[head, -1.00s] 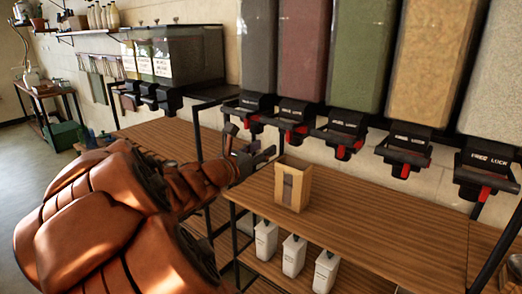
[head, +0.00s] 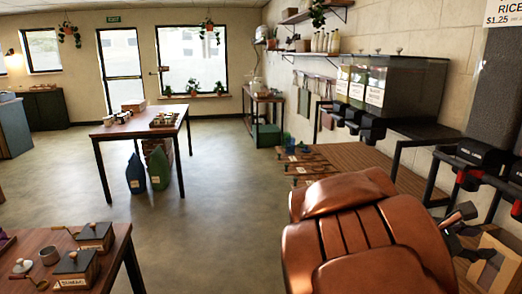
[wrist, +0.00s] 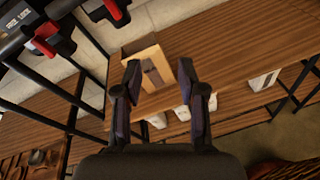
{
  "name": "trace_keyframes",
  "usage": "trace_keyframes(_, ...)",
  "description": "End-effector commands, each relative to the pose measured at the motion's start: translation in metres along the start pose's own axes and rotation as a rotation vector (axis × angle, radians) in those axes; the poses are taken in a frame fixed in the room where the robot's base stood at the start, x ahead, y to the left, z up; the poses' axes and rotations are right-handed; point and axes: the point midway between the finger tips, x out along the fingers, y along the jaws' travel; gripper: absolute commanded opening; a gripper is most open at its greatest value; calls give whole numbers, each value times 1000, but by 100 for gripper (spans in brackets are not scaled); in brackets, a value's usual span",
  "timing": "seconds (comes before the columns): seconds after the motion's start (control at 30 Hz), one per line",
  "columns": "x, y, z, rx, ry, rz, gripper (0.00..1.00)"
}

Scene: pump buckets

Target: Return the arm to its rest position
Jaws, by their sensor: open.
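My arm, in orange-brown covers, fills the lower right of the head view, with my gripper (head: 474,240) partly showing beyond it at the right edge. In the wrist view my gripper (wrist: 160,85) is open, its two dark fingers apart with nothing between them.
Dispensers with black and red levers (head: 468,160) hang over the wooden shelf (head: 375,163) at right. White containers (wrist: 262,80) sit below the shelf. A table (head: 140,126) stands mid-room and another table (head: 110,245) at lower left. The floor (head: 225,200) between is clear.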

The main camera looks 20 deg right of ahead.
Motion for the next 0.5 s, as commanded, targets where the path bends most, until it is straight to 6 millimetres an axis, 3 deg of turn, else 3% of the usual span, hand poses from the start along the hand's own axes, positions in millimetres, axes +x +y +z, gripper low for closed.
trace_keyframes(0.27, -76, -78, -70, 432, 334, -283, 41)
trace_keyframes(0.37, -115, -104, -98, 539, 455, -413, 41)
trace_keyframes(0.5, -182, -140, -130, 643, 617, -619, 41)
